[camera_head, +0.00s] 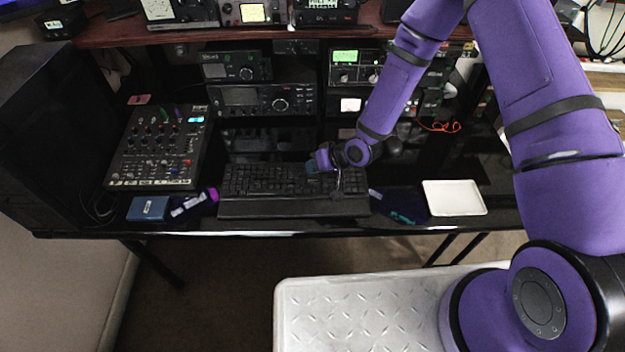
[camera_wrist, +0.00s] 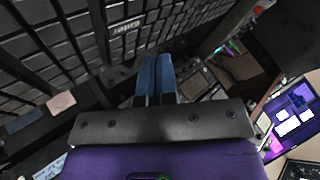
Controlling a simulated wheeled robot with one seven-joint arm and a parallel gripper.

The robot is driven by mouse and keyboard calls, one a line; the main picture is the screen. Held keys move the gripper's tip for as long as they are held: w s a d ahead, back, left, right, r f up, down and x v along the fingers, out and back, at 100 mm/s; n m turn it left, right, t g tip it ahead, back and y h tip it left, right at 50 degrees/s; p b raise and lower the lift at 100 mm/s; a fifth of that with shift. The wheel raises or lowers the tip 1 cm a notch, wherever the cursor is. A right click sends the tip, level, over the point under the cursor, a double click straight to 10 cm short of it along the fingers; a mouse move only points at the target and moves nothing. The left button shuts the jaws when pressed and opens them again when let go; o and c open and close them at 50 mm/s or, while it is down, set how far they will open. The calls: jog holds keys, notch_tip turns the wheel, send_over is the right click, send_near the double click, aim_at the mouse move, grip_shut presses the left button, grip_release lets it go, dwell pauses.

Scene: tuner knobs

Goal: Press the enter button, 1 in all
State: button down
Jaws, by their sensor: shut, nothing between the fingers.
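The black keyboard (camera_head: 262,181) lies on the dark desk, with its front rest towards me. In the wrist view the keyboard (camera_wrist: 50,45) fills the upper left, seen at a slant. Its enter key (camera_wrist: 125,27) carries light lettering and sits just above and left of my fingertips in that picture. The key is too small to make out in the head view. My gripper (camera_head: 312,167) is over the right half of the keyboard. In the wrist view its blue fingers (camera_wrist: 155,72) are together with nothing between them. I cannot tell whether the tips touch a key.
An audio mixer (camera_head: 160,150) and a small blue box (camera_head: 148,208) are left of the keyboard. A white tray (camera_head: 455,198) lies at the right. Radio sets (camera_head: 262,101) stand behind, under a shelf. A black speaker (camera_head: 50,125) stands at the far left.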

aim_at(314, 179)
jog(key=shift+f, duration=0.85)
jog(key=shift+f, duration=0.2)
dwell(1.4)
jog(key=shift+f, duration=0.25)
jog(key=shift+f, duration=0.3)
dwell(0.7)
jog(key=shift+r, duration=0.75)
jog(key=shift+r, duration=2.55)
